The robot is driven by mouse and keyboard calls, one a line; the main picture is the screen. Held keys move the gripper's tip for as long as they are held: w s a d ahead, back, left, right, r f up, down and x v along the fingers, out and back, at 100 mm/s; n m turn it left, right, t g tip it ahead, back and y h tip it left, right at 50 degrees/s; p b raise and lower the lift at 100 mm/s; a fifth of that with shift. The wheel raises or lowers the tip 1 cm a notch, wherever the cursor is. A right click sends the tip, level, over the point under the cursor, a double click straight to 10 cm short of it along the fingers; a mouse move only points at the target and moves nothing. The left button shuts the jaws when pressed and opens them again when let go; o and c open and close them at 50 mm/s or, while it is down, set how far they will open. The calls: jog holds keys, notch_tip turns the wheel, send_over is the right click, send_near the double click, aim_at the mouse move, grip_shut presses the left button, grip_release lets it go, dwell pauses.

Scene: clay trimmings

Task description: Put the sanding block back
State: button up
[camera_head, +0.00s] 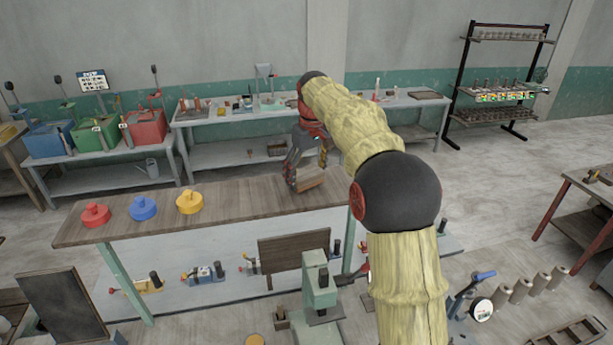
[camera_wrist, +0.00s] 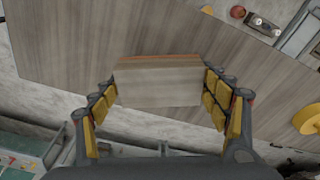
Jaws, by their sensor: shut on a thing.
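The sanding block looks like a wooden block (camera_wrist: 160,82) with a greyish-brown top and an orange-brown far edge. My gripper (camera_wrist: 162,98) has its yellow-padded fingers on the block's left and right sides and is shut on it. In the head view my gripper (camera_head: 306,180) is over the right part of the wooden bench top (camera_head: 245,200), with the block (camera_head: 311,181) between its fingers. The block is at or just above the bench top; I cannot tell whether it touches.
Red (camera_head: 95,215), blue (camera_head: 143,208) and yellow (camera_head: 190,202) round knobbed pieces stand on the bench's left half. A long grey table (camera_head: 225,116) with small tools stands behind. A dark upright board (camera_head: 293,257) stands in front. The bench's middle is clear.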

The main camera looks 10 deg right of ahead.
aim_at(309, 174)
jog(key=shift+w+f, duration=0.1)
jog(key=shift+f, duration=0.6)
jog(key=shift+f, duration=0.2)
jog(key=o, duration=1.2)
jog(key=shift+r, duration=0.1)
jog(key=r, duration=0.3)
jog(key=s+r, duration=0.1)
jog(key=r, duration=0.3)
jog(key=r+b, duration=0.1)
jog(key=r, duration=0.3)
jog(key=shift+s+d+r, duration=0.1)
jog(key=shift+s+d, duration=0.05)
jog(key=shift+d, duration=0.1)
jog(key=shift+s+r, duration=0.1)
jog(key=shift+r, duration=0.35)
